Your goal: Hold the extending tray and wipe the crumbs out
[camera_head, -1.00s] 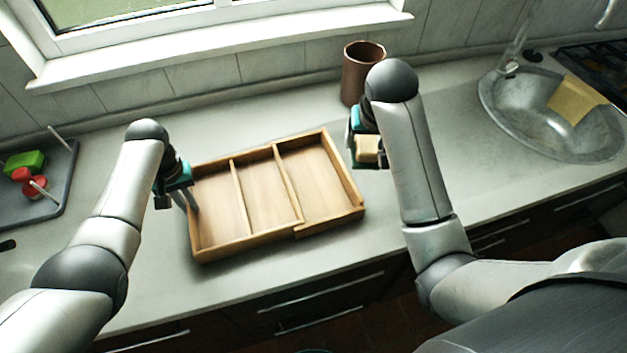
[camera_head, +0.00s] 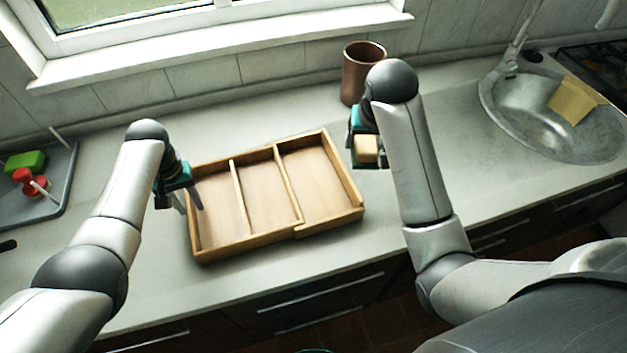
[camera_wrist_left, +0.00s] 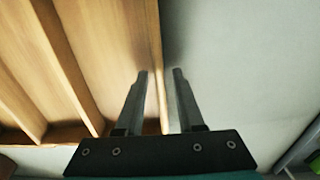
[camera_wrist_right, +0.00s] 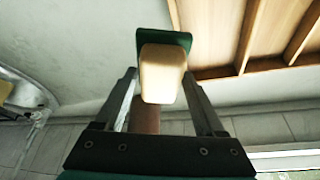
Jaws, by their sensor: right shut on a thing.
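The wooden extending tray (camera_head: 247,249) lies on the counter in the head view, with its compartments side by side. No crumbs can be made out in it. My left gripper (camera_head: 190,209) is at the tray's left end. In the left wrist view my left gripper (camera_wrist_left: 160,72) has its fingers apart, one on each side of the end wall (camera_wrist_left: 153,45), with gaps showing. My right gripper (camera_wrist_right: 163,72) is shut on a pale sponge-like block (camera_wrist_right: 162,78) with a green backing. The block also shows in the head view (camera_head: 366,150), held right of the tray's back right corner.
A brown cup (camera_head: 360,72) stands behind my right gripper. A sink (camera_head: 520,125) with a yellow cloth (camera_head: 575,100) on its edge is at the right. A grey tray (camera_head: 40,205) with green and red items is at the left. Counter in front of the wooden tray is clear.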

